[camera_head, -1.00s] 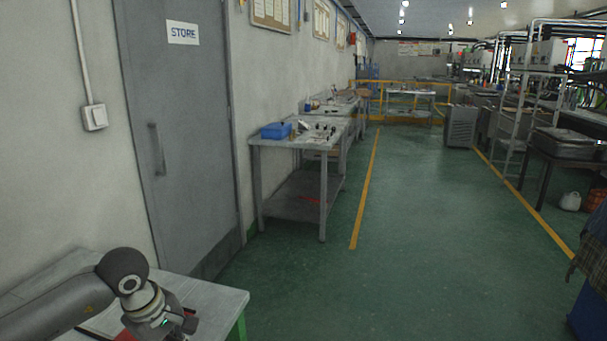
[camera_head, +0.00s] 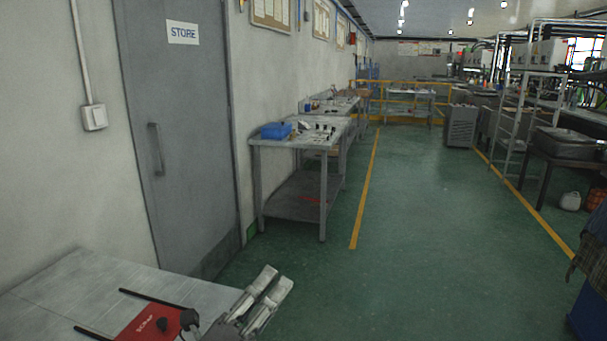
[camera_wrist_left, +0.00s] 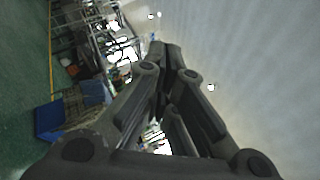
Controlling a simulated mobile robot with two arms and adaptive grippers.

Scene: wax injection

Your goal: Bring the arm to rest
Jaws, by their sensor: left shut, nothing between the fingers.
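My left gripper (camera_head: 276,280) is at the bottom of the head view, by the right end of the near table (camera_head: 95,278). Its two pale grey fingers lie together and point up and to the right. In the left wrist view the dark fingers (camera_wrist_left: 165,50) meet at their tips, with nothing between them. The rest of my left arm is mostly out of the head view. My right gripper is in neither view.
A red device (camera_head: 150,322) with black rods lies on the near table, left of my gripper. A workbench (camera_head: 300,195) with a blue bin (camera_head: 276,131) stands along the wall beyond the grey door (camera_head: 185,130).

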